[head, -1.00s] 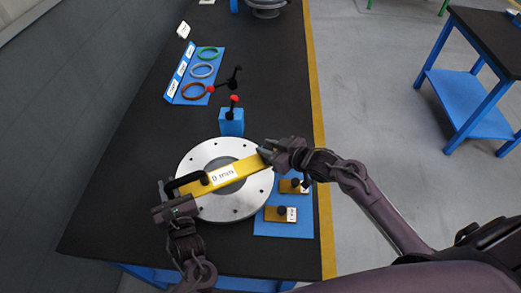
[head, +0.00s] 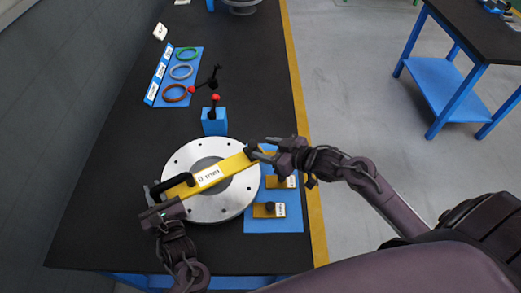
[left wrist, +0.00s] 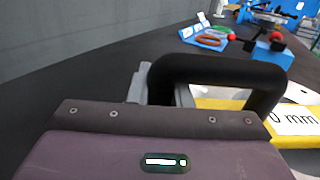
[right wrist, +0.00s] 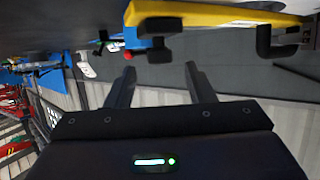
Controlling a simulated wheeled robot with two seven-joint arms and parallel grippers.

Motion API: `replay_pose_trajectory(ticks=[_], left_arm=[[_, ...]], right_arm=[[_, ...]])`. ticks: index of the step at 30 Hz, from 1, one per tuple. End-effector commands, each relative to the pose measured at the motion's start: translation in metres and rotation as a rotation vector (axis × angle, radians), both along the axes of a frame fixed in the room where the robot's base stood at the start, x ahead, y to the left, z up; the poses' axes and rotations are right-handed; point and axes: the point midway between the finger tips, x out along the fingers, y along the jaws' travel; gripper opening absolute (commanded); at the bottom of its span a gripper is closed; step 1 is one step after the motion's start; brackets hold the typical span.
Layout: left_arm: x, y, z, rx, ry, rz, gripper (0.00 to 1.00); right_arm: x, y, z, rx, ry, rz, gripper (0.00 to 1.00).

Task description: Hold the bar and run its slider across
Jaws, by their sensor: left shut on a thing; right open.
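A yellow bar (head: 228,168) labelled "0 mm" spans the round silver flange (head: 215,208). A black arched handle (head: 160,186) is at its left end; it also shows in the left wrist view (left wrist: 220,65). My left gripper (head: 163,204) is shut on this handle. A black knob (head: 251,150), seemingly the slider, is near the bar's right end; it shows in the right wrist view (right wrist: 160,52). My right gripper (head: 267,150) is open beside the knob, its fingers pointing toward it. In the right wrist view the knob is beyond the two fingertips, with nothing between them.
A blue mat (head: 290,222) holds two yellow blocks with black knobs. A blue block (head: 214,125) with a red-tipped lever stands behind the flange. A blue ring rack (head: 180,88) is further back. The table's right edge has a yellow strip (head: 308,185).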

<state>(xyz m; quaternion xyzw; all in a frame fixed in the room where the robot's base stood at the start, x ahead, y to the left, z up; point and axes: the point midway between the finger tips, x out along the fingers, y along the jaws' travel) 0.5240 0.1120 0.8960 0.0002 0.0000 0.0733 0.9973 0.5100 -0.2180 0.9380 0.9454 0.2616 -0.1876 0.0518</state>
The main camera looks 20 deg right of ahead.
Motion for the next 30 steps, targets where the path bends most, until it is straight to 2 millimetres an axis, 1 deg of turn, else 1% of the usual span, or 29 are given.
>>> replay_pose_trajectory(ticks=[1,3,9,15,25,26,30], left_arm=[[0.0,0.001,-0.001,0.002,0.003,0.001,0.0],[0.0,0.001,-0.001,0.002,0.003,0.001,0.0],[0.0,0.001,-0.001,0.002,0.003,0.001,0.0],[0.0,0.001,-0.001,0.002,0.002,0.001,0.0],[0.0,0.001,-0.001,0.002,0.002,0.001,0.0],[0.0,0.001,-0.001,0.002,0.002,0.001,0.19],[0.0,0.0,-0.001,0.001,0.002,0.001,0.38]], right_arm=[[-0.01,-0.005,0.003,-0.004,0.002,0.001,0.49],[-0.021,-0.012,0.008,-0.003,0.003,0.0,0.49],[-0.042,-0.025,0.019,-0.001,0.002,-0.001,0.49],[-0.049,-0.03,0.023,-0.001,0.001,-0.001,0.49],[-0.049,-0.03,0.024,0.0,0.0,-0.001,0.49],[-0.049,-0.03,0.024,0.0,0.0,-0.001,0.49],[-0.049,-0.03,0.024,0.0,0.0,-0.001,0.49]])
